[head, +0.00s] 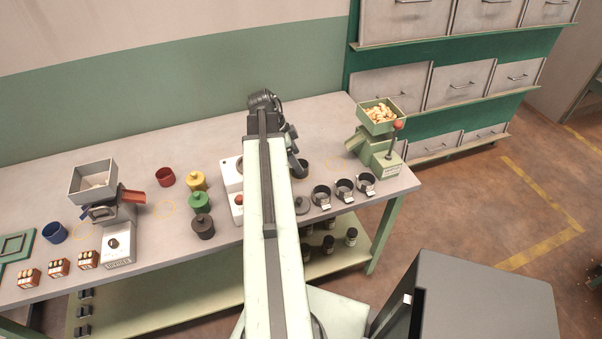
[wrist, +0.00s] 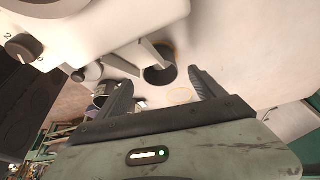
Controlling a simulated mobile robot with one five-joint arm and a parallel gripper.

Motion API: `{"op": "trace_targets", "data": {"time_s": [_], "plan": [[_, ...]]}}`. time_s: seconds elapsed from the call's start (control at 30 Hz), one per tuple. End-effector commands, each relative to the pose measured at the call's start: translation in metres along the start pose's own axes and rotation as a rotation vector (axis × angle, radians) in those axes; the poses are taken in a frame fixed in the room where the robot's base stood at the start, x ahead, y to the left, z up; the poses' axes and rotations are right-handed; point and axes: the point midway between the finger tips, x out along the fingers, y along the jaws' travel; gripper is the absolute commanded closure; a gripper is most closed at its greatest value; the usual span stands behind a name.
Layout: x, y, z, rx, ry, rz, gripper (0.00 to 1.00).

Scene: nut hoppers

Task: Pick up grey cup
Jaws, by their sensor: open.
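The grey cup (head: 303,169) stands upright on the bench, partly hidden behind my arm in the head view. In the wrist view the dark grey cup (wrist: 160,76) is open-topped and shows in the gap between my fingertips, a little beyond them. My gripper (wrist: 163,80) is open and empty, with one finger on each side of the cup's line. In the head view my gripper (head: 296,162) is mostly hidden by my arm, and one dark finger shows just left of the cup. I cannot tell its exact height over the bench.
A white machine (head: 238,205) stands close left of my arm; its body (wrist: 90,25) fills the wrist view's upper left. Several dark labelled cups (head: 344,190) line the front edge. A green nut hopper (head: 380,150) stands right. A yellow ring (wrist: 180,96) marks bare bench.

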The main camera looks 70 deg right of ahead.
Motion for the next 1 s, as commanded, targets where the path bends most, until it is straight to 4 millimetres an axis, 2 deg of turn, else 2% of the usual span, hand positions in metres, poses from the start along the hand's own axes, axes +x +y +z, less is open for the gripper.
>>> {"op": "trace_targets", "data": {"time_s": [0.2, 0.3, 0.53, 0.57, 0.7, 0.8, 1.0], "plan": [[0.038, -0.002, 0.004, 0.002, 0.000, 0.001, 0.21], [0.051, -0.001, 0.004, 0.002, 0.000, 0.001, 0.21], [0.050, -0.001, 0.000, 0.002, 0.000, 0.001, 0.21], [0.050, -0.001, 0.000, 0.002, 0.000, 0.001, 0.24], [0.050, -0.001, 0.000, 0.002, 0.000, 0.001, 0.63], [0.050, -0.001, 0.000, 0.002, 0.000, 0.001, 0.85], [0.049, -0.001, 0.000, 0.003, 0.000, 0.001, 0.85]]}}
